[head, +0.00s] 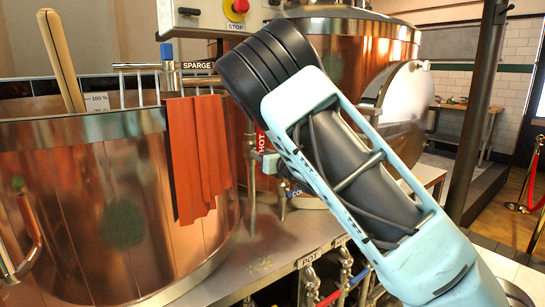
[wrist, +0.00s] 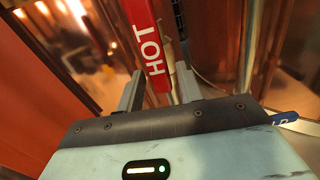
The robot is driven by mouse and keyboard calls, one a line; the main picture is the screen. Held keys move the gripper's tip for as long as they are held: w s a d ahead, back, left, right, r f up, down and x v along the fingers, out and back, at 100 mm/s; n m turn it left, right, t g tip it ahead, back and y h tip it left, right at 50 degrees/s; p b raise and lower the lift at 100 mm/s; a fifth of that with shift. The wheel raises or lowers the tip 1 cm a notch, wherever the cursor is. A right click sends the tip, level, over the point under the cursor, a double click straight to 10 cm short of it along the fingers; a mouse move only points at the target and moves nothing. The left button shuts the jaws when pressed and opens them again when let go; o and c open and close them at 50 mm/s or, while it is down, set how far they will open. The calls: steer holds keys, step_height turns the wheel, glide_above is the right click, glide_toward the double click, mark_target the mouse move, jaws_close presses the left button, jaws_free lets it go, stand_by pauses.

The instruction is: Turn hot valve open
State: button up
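The hot valve's red handle, lettered HOT (head: 262,143), stands beside the copper vessels in the head view, partly hidden by my arm. In the wrist view the red HOT handle (wrist: 150,45) rises from between the two grey fingers of my gripper (wrist: 160,85), with its lower end near them. In the head view my arm hides most of the gripper.
A copper mash tun (head: 110,215) with a red cloth (head: 195,155) over its rim stands at left. A blue cold handle (wrist: 284,117) is close at right in the wrist view. A SPARGE label (head: 199,65) and a stop button box (head: 225,14) are above. Pipes run below the deck.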

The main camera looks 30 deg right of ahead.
steer(key=s, duration=0.6)
steer(key=shift+d, duration=0.1)
stand_by(0.5)
